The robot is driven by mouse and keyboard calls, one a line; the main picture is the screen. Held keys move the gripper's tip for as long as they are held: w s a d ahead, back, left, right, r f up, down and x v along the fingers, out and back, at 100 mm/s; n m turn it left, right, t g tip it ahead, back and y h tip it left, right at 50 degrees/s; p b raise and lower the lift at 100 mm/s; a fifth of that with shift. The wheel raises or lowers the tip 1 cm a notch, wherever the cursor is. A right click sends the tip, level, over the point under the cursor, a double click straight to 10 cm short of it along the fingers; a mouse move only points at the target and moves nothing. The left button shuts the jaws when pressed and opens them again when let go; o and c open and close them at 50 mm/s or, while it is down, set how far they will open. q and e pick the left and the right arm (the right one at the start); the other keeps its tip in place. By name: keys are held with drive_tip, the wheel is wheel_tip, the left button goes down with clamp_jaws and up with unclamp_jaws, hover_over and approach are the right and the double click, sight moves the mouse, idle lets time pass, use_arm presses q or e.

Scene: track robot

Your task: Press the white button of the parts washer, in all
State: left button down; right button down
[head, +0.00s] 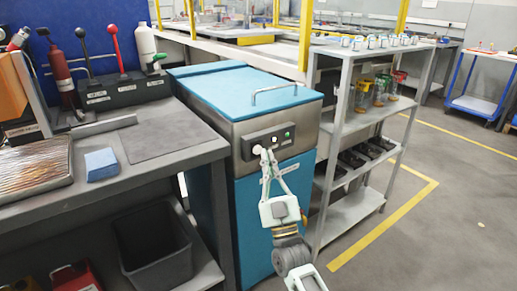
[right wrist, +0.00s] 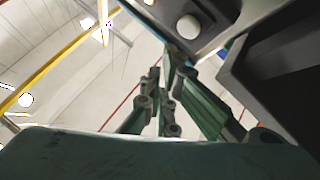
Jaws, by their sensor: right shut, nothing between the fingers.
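The parts washer (head: 225,185) is a blue and steel cabinet with a blue lid, in the middle of the head view. Its dark control panel (head: 282,143) is on the front. The round white button (head: 257,150) is at the panel's left end; it also shows in the right wrist view (right wrist: 187,27). My right gripper (head: 268,153) is shut and empty, with its fingertips at the panel just right of the button. In the right wrist view the fingertips (right wrist: 174,62) lie below the button. I cannot tell whether they touch the panel. My left gripper is not in view.
A grey workbench (head: 185,150) with a blue cloth (head: 101,164) and a tray stands at left, a dark bin (head: 150,250) below it. A grey shelf rack (head: 350,125) stands close right of the washer. Open floor (head: 450,220) lies farther right.

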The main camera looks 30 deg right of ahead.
drive_tip(key=s+p, duration=0.1)
drive_tip(key=s, duration=0.2)
drive_tip(key=shift+s+d, duration=0.1)
drive_tip(key=shift+s, duration=0.05)
idle(0.8)
